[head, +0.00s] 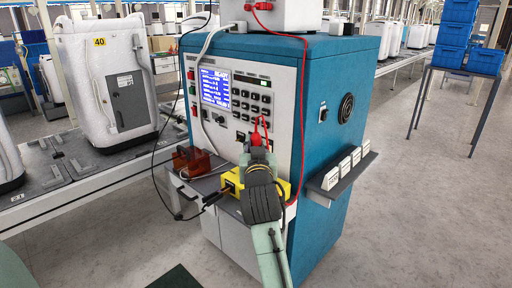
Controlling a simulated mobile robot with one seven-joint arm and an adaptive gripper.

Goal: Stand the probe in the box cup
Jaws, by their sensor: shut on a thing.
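My gripper (258,157) is in front of the test cabinet's control panel, above a yellow box (233,180) on the small shelf. The gripper is shut on a red probe (257,134), whose red upper part shows above the jaws, in front of the panel. My arm hides the fingertips, the lower part of the probe and the right part of the yellow box. I cannot see a cup opening in the box, nor whether the probe touches it. A black-handled lead (212,199) lies at the left side of the yellow box.
A red-brown box (191,160) sits on the shelf, left of the yellow one. A black cable (154,150) hangs at the left, and a red cable (304,100) runs down the cabinet's corner (330,110). A side ledge (338,180) juts out right.

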